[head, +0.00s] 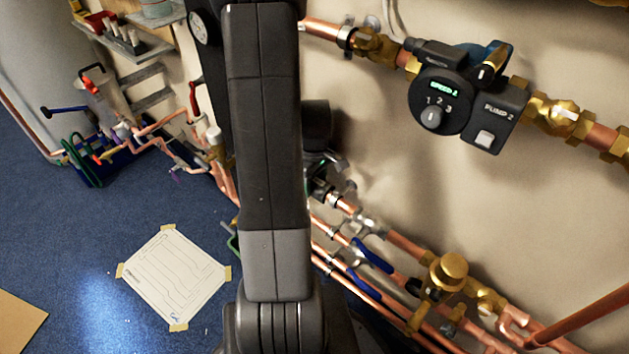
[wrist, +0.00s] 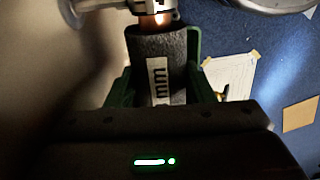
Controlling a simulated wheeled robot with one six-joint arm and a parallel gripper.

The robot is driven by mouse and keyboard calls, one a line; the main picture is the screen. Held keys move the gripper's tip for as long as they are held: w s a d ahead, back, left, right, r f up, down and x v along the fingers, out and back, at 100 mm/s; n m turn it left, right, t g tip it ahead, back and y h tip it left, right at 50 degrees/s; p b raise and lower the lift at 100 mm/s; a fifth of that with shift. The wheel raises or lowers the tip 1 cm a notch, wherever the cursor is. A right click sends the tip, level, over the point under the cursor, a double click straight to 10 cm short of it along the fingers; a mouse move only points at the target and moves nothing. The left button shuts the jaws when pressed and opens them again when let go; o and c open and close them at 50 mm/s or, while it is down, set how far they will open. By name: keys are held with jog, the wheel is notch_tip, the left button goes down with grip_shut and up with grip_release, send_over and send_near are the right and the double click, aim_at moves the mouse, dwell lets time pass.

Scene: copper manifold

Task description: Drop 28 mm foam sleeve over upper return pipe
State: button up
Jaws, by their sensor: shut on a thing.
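In the wrist view the dark grey foam sleeve (wrist: 160,62) with a white label reading "mm" stands between the green fingers of my gripper (wrist: 160,80). The gripper is shut on it. A short length of copper pipe (wrist: 154,20) shows right at the sleeve's far end, below a pale metal fitting (wrist: 112,4). I cannot tell whether the pipe enters the sleeve or only meets its end. In the head view my arm covers the middle, and I cannot make out the sleeve or the gripper's fingers there.
Pump 2 (head: 466,100) sits on the wall pipework at upper right. Copper pipes with a brass valve (head: 447,272) and blue-handled valves (head: 372,256) run low along the wall. A taped paper sheet (head: 174,277) lies on the blue floor. Shelves (head: 130,45) stand at upper left.

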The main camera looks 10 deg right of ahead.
jog(key=shift+f, duration=0.25)
dwell(0.3)
jog(key=o, duration=1)
jog(key=shift+o, duration=0.2)
jog(key=shift+r, duration=0.15)
notch_tip(320, 180, up, 14)
jog(key=p, duration=0.3)
jog(key=shift+f+p, duration=0.2)
jog(key=shift+p, duration=0.2)
jog(key=shift+f, duration=0.15)
notch_tip(320, 180, down, 14)
jog(key=b, duration=0.4)
jog(key=shift+r, duration=0.4)
